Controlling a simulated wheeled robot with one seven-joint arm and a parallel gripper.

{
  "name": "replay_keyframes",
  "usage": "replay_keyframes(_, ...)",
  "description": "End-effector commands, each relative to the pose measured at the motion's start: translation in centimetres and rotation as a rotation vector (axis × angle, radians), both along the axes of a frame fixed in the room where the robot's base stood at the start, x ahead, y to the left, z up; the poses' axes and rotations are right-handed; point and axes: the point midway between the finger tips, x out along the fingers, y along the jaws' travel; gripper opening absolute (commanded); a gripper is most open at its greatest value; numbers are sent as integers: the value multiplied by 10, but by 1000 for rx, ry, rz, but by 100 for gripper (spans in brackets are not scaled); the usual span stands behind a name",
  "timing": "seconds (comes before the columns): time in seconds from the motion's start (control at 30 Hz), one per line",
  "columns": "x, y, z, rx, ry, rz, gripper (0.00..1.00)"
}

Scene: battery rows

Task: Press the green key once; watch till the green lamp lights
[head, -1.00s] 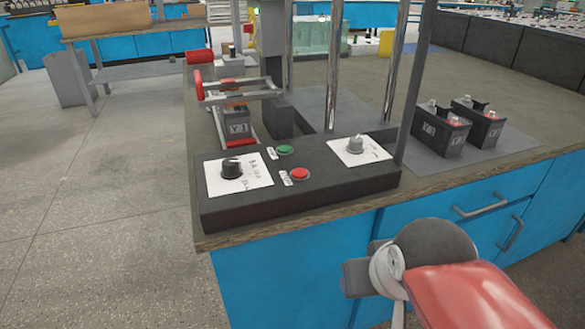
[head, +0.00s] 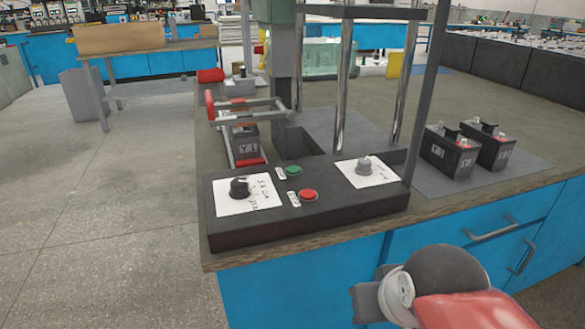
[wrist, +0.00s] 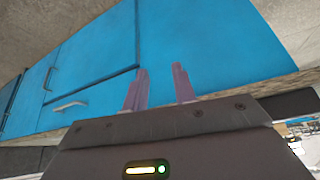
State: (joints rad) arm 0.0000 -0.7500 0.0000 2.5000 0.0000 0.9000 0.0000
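The green key (head: 292,170) is a round button on the black control box (head: 310,223) at the bench's front edge. It stands up, with nothing on it. A red button (head: 308,195) sits just in front of it. I cannot make out a lit green lamp. My gripper (wrist: 159,78) shows in the wrist view with its two fingers apart and nothing between them. It is in front of the blue cabinet, away from the key. In the head view my arm is at the lower right, and the fingertips cannot be made out.
A black knob (head: 239,187) and a grey knob (head: 365,164) sit on white labels on the box. A press frame with metal posts (head: 342,90) rises behind it. Batteries (head: 451,150) stand on a grey mat at right. Open floor lies at left.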

Motion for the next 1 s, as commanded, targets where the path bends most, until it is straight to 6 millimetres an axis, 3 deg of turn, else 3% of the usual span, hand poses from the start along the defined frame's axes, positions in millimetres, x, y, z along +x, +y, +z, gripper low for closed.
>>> replay_keyframes(0.03,0,0,0,0,0,0,20)
replay_keyframes(0.2,0,0,0,0,0,0,0)
replay_keyframes(1.0,0,0,0,0,0,0,0)
